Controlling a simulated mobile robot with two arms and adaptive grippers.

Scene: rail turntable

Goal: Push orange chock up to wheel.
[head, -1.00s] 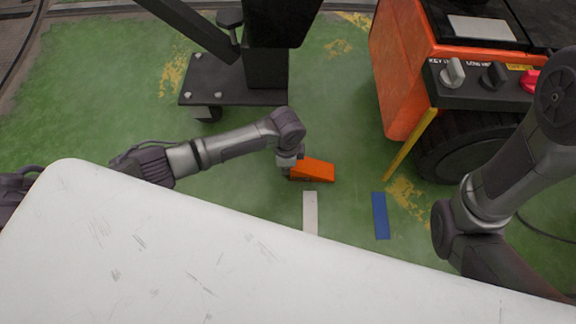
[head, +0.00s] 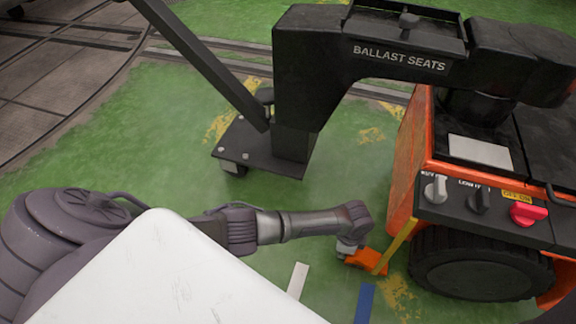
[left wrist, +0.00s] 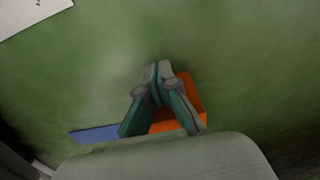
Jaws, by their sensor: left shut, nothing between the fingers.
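The orange chock (head: 364,260) lies on the green floor, just left of the black wheel (head: 470,268) of the orange machine. A yellow bar crosses in front of its right end. A small gap seems to show between chock and wheel. My left gripper (head: 348,247) is low at the chock's left end, shut with nothing in it; whether it touches the chock is hard to tell. In the left wrist view the shut fingers (left wrist: 158,72) partly cover the chock (left wrist: 190,92). My right gripper is out of view.
A yellow bar (head: 396,246) slants down from the machine beside the wheel. A blue strip (head: 365,302) and a white strip (head: 297,281) lie flat on the floor. A black post on a base plate (head: 258,150) stands behind my left arm.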

